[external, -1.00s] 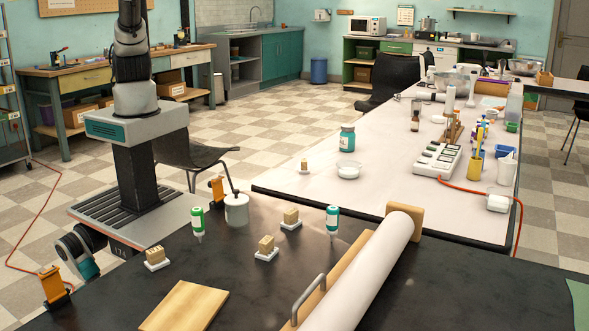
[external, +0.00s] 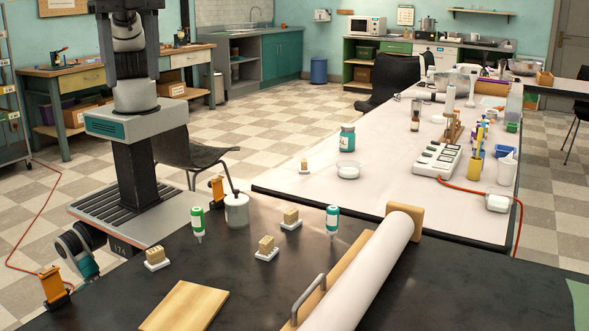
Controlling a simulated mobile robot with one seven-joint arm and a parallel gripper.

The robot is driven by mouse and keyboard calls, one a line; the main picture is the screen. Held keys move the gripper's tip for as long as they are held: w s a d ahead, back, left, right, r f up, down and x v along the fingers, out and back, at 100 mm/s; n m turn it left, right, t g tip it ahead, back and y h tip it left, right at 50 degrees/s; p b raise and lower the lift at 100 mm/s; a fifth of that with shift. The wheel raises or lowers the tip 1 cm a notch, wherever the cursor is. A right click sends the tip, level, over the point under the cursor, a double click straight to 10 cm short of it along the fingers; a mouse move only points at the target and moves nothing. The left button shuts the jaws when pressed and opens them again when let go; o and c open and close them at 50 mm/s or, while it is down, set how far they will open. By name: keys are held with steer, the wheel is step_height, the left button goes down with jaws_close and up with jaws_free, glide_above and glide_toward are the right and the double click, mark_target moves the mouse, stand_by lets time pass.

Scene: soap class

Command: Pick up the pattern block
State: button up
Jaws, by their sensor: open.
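Small tan blocks on white bases could be the pattern block. One (external: 154,254) is at the left of the black table, one (external: 266,243) is near the middle, and one (external: 290,215) is farther back. Another small tan piece (external: 304,164) stands on the white table. I cannot tell which is the pattern block. My gripper (external: 128,76) shows at the top left, partly cut off by the picture's edge. Its dark fingers are apart and empty, high above the black table and away from the blocks.
A wooden board (external: 186,306) and a long white roll (external: 362,270) lie at the front of the black table (external: 120,305). A green bottle (external: 198,222), a teal bottle (external: 332,219) and a white jar (external: 237,211) stand near the blocks. Bare surface lies between them.

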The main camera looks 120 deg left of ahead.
steer(key=b, duration=0.1)
glide_above(155, 250)
steer(key=f, duration=3.2)
steer(key=shift+a+f, duration=0.35)
steer(key=shift+s+d+f+b, duration=0.1)
steer(key=shift+d+f+b, duration=0.1)
steer(key=shift+f, duration=1.3)
steer(key=shift+d+f+b, duration=0.1)
steer(key=shift+f+b, duration=0.05)
steer(key=shift+f, duration=1.35)
steer(key=c, duration=1.1)
steer(key=shift+r, duration=0.1)
steer(key=shift+c, duration=0.2)
